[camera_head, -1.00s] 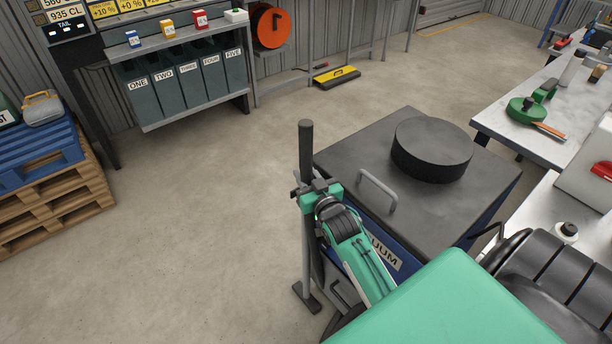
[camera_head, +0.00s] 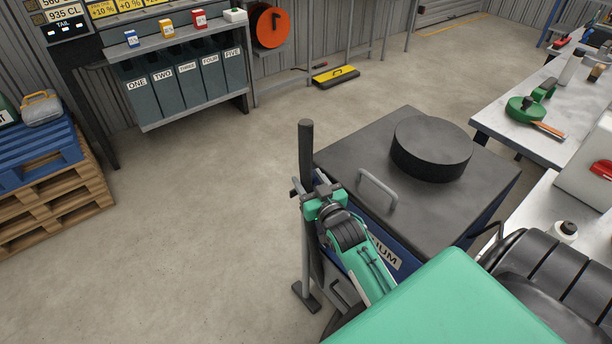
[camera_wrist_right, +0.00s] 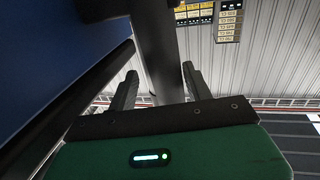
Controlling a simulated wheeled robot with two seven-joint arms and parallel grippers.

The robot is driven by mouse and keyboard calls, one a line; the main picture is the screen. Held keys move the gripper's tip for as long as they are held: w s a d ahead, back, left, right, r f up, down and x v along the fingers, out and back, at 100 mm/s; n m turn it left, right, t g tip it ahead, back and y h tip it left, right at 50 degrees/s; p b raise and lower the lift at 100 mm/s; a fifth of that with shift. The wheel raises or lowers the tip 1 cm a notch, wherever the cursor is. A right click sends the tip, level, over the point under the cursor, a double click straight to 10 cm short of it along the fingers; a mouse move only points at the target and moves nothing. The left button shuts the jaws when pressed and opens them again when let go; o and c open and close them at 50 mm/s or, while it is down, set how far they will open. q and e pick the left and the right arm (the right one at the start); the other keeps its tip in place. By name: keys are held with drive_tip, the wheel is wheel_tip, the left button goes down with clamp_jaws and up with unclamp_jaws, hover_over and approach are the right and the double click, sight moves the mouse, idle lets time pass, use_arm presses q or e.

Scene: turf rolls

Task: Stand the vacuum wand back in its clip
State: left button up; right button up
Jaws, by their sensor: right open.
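The vacuum (camera_head: 290,130) is a blue box with a dark top, a grey handle and a round black lid. The wand (camera_head: 306,150) stands upright at its near left corner, with a dark grip on top and a flat head (camera_head: 306,298) on the floor. My right gripper (camera_head: 312,191) is open at the wand, below the grip. In the right wrist view the wand (camera_wrist_right: 155,40) runs between the two spread fingers (camera_wrist_right: 160,80), with gaps beside it. The clip is hidden; I cannot tell whether it holds the wand. My left gripper is not in view.
Numbered bins (camera_head: 185,85) stand under a shelf at the back left. The floor left of the vacuum is clear.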

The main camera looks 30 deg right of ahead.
drive_tip(key=s+a, duration=0.1)
drive_tip(key=s, duration=0.7)
drive_tip(key=s+a+f+n+g+y, duration=0.1)
drive_tip(key=s+a+f+g, duration=0.15)
drive_tip(key=f, duration=0.75)
drive_tip(key=s+a+f+g, duration=0.2)
drive_tip(key=f+g, duration=0.1)
drive_tip(key=f, duration=0.7)
drive_tip(key=s+a+f+n+g+y, duration=0.1)
drive_tip(key=s+a+f+g, duration=0.15)
drive_tip(key=f, duration=0.65)
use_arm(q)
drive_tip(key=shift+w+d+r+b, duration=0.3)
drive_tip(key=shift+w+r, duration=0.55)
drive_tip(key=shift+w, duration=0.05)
use_arm(e)
drive_tip(key=s+a+f+n+g, duration=0.1)
drive_tip(key=s+f+g, duration=0.3)
drive_tip(key=s+f, duration=0.5)
drive_tip(key=s+a+f+g, duration=0.3)
drive_tip(key=s+f+g, duration=0.1)
drive_tip(key=s+f, duration=0.6)
drive_tip(key=shift+s+a+f+n+y, duration=0.3)
drive_tip(key=shift+f+n+y, duration=0.1)
drive_tip(key=shift+f, duration=0.2)
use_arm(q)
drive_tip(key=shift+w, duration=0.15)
